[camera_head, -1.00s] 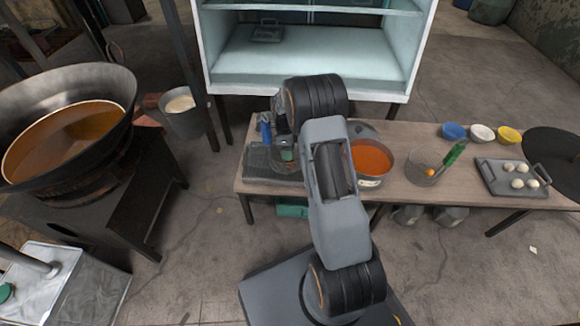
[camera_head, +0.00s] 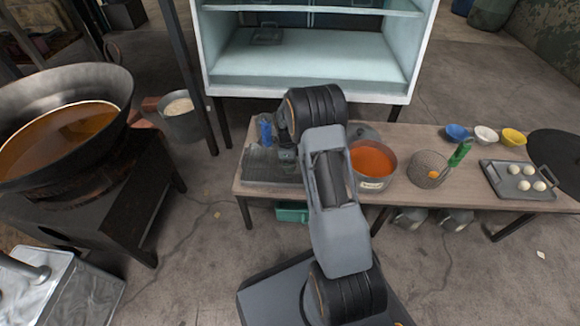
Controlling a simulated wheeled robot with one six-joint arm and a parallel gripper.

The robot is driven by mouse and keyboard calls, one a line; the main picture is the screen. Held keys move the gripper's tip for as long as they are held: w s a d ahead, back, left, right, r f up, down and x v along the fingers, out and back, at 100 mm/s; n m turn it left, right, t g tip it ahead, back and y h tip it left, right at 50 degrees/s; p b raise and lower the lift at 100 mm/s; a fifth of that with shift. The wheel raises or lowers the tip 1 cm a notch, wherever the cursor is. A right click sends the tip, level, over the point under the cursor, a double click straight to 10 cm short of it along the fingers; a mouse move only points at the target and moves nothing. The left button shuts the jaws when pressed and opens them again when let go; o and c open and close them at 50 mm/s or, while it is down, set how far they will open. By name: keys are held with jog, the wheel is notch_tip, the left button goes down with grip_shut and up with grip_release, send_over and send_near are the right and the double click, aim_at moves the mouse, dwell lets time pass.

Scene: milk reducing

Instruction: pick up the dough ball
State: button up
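Several white dough balls (camera_head: 524,185) sit on a grey rectangular tray (camera_head: 497,188) with handles, at the right end of the wooden table in the head view. My arm rises in the middle of the view, well to the left of the tray. Its end, with my gripper (camera_head: 286,150), is at the table's left part, mostly hidden behind the arm's upper joint. The fingers cannot be made out, so I cannot tell whether they are open or hold anything. The dough balls are clear of the arm.
On the wooden table (camera_head: 405,198) stand a pot of orange liquid (camera_head: 372,160), a mesh basket (camera_head: 428,172) with a green handle and small bowls (camera_head: 485,135). A dark round pan (camera_head: 562,150) is at the far right. A large wok (camera_head: 60,120) stands left. The foreground floor is open.

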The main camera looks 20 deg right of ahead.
dwell(0.3)
notch_tip(320, 180, up, 10)
jog(key=p, duration=0.4)
jog(key=shift+p, duration=0.4)
jog(key=shift+r, duration=0.1)
